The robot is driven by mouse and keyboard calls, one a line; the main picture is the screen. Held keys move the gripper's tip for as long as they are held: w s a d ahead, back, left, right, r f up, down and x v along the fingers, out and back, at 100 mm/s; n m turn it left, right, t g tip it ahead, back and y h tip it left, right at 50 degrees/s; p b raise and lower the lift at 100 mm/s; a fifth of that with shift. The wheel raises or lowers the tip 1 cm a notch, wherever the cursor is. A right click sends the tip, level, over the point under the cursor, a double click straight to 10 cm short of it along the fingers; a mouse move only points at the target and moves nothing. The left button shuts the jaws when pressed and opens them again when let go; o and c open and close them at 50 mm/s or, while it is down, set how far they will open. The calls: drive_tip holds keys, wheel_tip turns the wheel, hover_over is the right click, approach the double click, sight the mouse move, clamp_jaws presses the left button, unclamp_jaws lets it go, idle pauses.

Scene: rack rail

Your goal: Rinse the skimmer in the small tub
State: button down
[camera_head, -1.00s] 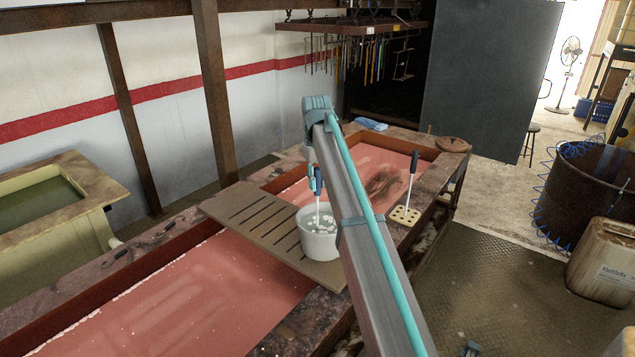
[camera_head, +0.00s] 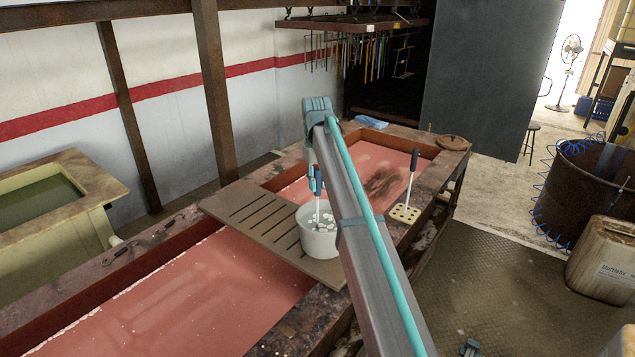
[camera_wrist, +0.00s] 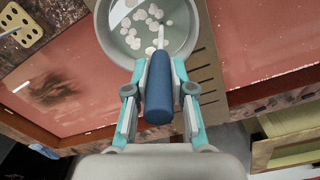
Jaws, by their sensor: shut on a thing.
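The skimmer (camera_head: 318,182) has a dark blue handle and a thin pale shaft. My gripper (camera_head: 312,183) is shut on its handle, and in the wrist view the blue handle (camera_wrist: 158,88) sits between my gripper's fingers (camera_wrist: 159,100). The small tub (camera_head: 319,245) is a round whitish pail on the slatted board. It holds water with several pale flakes in it, also seen in the wrist view of the tub (camera_wrist: 108,42). The skimmer's shaft goes down into the tub; its lower end is hidden by the water and flakes.
The slatted board (camera_head: 238,205) bridges a long rust-brown tank of pinkish liquid (camera_head: 190,290). A perforated block (camera_head: 404,214) holding an upright dark-handled tool (camera_head: 414,163) stands on the right rim. A blue cloth (camera_head: 371,122) lies at the far end. Tools hang from a rack (camera_head: 350,28) above.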

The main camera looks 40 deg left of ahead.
drive_tip(key=shift+r, duration=0.15)
idle(0.7)
drive_tip(key=shift+r, duration=0.1)
idle(0.6)
drive_tip(key=shift+r+p, duration=1.9)
drive_tip(key=shift+r, duration=2.3)
drive_tip(key=w+d, duration=0.1)
drive_tip(key=d, duration=2.6)
drive_tip(key=shift+w+p, duration=0.25)
drive_tip(key=shift+p, duration=0.2)
drive_tip(key=shift+f, duration=0.1)
